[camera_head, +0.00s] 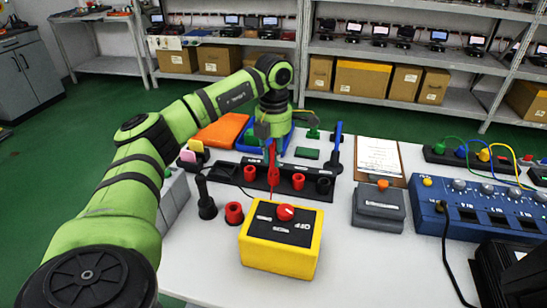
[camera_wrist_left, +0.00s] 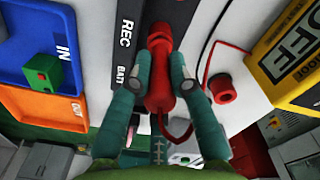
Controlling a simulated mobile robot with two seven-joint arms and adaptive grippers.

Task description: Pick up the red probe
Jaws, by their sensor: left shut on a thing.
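The red probe (camera_head: 272,172) is in my left gripper (camera_head: 269,135), over the black strip (camera_head: 258,182) with red and black sockets. In the left wrist view the red probe (camera_wrist_left: 160,88) sits between the two fingers of the left gripper (camera_wrist_left: 155,78), which are shut on it. A thin red lead curves from its lower end. Whether the probe's tip touches the strip cannot be told. My right gripper is not in view.
A yellow box (camera_head: 280,259) with a red knob stands in front. A black probe-like piece (camera_head: 206,203) and a red cup (camera_head: 234,213) are at its left. A blue tray (camera_head: 247,142) lies behind. A grey box (camera_head: 379,212) and blue panel (camera_head: 465,225) are right.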

